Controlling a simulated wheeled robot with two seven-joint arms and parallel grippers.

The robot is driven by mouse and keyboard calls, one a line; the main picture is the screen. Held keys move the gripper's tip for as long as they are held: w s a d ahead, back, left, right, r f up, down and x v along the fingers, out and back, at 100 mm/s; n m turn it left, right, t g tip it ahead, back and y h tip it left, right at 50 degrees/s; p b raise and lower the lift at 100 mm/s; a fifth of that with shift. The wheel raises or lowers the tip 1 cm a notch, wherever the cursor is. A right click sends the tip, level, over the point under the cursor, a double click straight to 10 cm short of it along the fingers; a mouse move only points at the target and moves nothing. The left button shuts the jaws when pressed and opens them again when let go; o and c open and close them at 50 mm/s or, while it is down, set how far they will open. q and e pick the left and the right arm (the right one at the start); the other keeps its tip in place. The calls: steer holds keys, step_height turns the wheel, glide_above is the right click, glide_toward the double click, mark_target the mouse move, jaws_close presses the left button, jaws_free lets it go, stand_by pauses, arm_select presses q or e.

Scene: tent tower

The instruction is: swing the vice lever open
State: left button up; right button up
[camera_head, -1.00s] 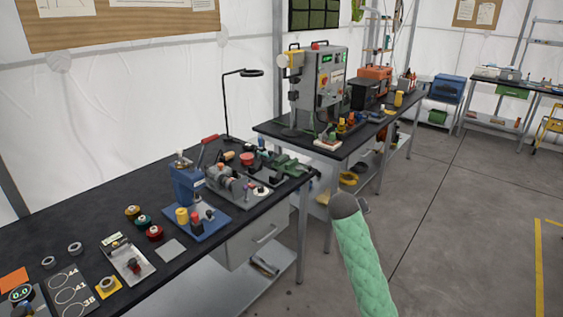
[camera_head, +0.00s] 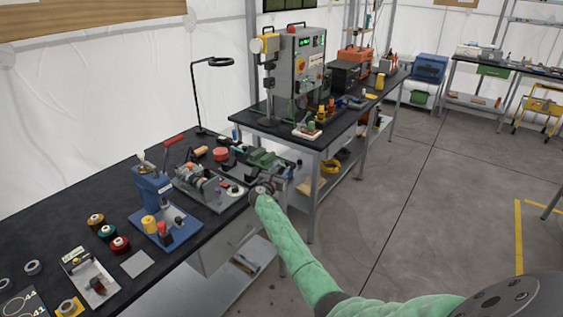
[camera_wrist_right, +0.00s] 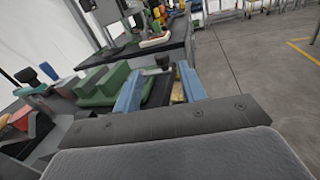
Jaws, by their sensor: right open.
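The green vice (camera_head: 262,159) sits at the right front corner of the near black bench. In the right wrist view the vice (camera_wrist_right: 102,86) lies just left of the fingers. My right gripper (camera_head: 284,177) is at the bench corner beside the vice, coming in from the lower right. In the wrist view its two blue fingers (camera_wrist_right: 160,74) are apart, with no object clearly held between them. A small dark knob (camera_wrist_right: 163,61) shows beyond the gap; I cannot tell whether it is the lever's end. The lever is not clearly made out in the head view. My left gripper is out of view.
A blue press (camera_head: 152,195) with a red handle and a grey clamp fixture (camera_head: 197,180) stand left of the vice. Behind is a second black bench (camera_head: 345,120) with a grey control box (camera_head: 300,68). The floor (camera_head: 430,200) at right is clear.

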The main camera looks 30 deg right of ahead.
mark_target(286, 163)
steer(key=shift+w+d+f+n, duration=0.15)
steer(key=shift+w+d+n, duration=0.15)
steer(key=shift+d+n, duration=0.15)
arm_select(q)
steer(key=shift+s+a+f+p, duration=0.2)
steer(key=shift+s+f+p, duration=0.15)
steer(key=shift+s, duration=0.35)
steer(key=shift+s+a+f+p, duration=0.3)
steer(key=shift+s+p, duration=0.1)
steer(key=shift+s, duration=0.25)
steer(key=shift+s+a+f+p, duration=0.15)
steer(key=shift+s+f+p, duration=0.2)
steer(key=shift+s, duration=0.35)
arm_select(e)
steer(key=shift+x, duration=3.45)
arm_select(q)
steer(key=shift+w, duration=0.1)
arm_select(e)
steer(key=shift+c, duration=0.4)
steer(key=shift+d, duration=0.1)
jaws_close()
